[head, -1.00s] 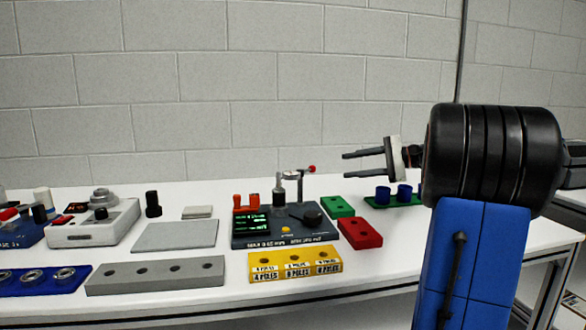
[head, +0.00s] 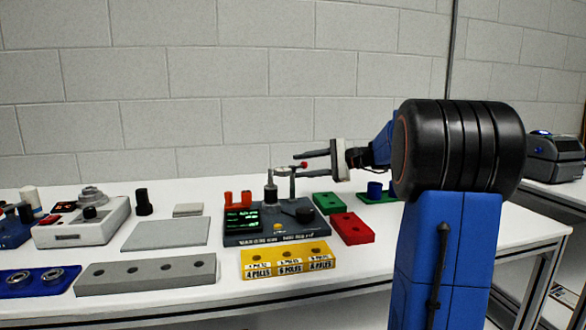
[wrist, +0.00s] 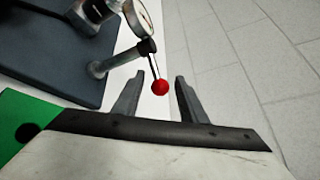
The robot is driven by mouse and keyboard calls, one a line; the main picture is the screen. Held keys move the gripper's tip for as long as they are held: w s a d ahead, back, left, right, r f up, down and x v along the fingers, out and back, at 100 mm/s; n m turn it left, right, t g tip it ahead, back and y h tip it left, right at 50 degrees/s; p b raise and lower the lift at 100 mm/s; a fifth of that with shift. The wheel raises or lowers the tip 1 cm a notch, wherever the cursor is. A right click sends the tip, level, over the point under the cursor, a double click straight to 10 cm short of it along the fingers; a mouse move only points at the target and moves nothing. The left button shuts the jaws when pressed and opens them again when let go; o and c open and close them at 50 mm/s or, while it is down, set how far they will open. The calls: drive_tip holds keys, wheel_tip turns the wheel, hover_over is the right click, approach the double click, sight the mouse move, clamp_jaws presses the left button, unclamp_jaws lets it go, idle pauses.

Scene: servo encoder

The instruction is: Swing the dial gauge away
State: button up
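The dial gauge (wrist: 143,14) shows in part at the top of the wrist view, carried on a grey post (wrist: 118,60) that rises from the dark test station (head: 265,238). A thin lever with a red ball end (wrist: 160,87) reaches out from the post's top. In the head view the red ball (head: 304,165) shows near my fingertips. My gripper (wrist: 157,84) is open, and its two fingers lie on either side of the red ball with gaps showing. In the head view my gripper (head: 303,164) points left above the station's back right.
Right of the station, a green block (head: 327,203) and a red block (head: 352,229) lie on the white table (head: 180,290). A yellow pole-sorting block (head: 288,262) lies in front. A green tray with a blue cup (head: 374,190) stands behind, near my arm.

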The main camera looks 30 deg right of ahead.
drive_tip(key=shift+x, duration=1.8)
drive_tip(key=shift+c, duration=0.4)
clamp_jaws()
